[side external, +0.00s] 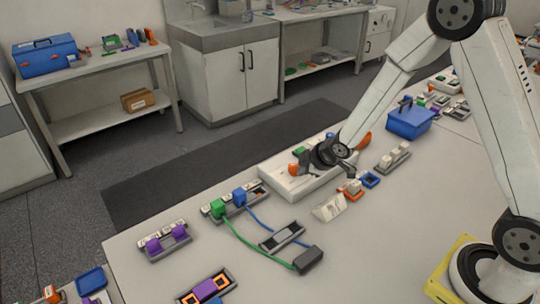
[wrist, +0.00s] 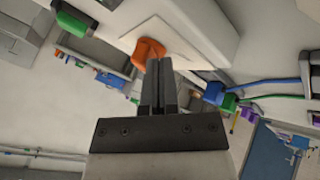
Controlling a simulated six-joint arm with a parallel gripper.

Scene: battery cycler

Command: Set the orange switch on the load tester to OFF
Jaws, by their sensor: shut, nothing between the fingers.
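The load tester (side external: 283,187) is a long white box on the bench in the side view. In the wrist view an orange piece (wrist: 148,52), which looks like this switch, rises from a pale plate just beyond my fingertips. My gripper (wrist: 158,62) is shut and empty, with its dark fingers together. In the side view my gripper (side external: 308,161) is low over the tester, close to the switch. I cannot tell whether the fingertips touch it. My wrist hides part of the tester, and the switch's markings are unreadable.
Another orange part (side external: 364,140) shows behind my wrist. Green (side external: 218,208) and blue (side external: 239,197) plugs with cables sit in a holder to the left. A pale sloped block (side external: 329,207) stands in front, and a blue box (side external: 409,120) lies to the right.

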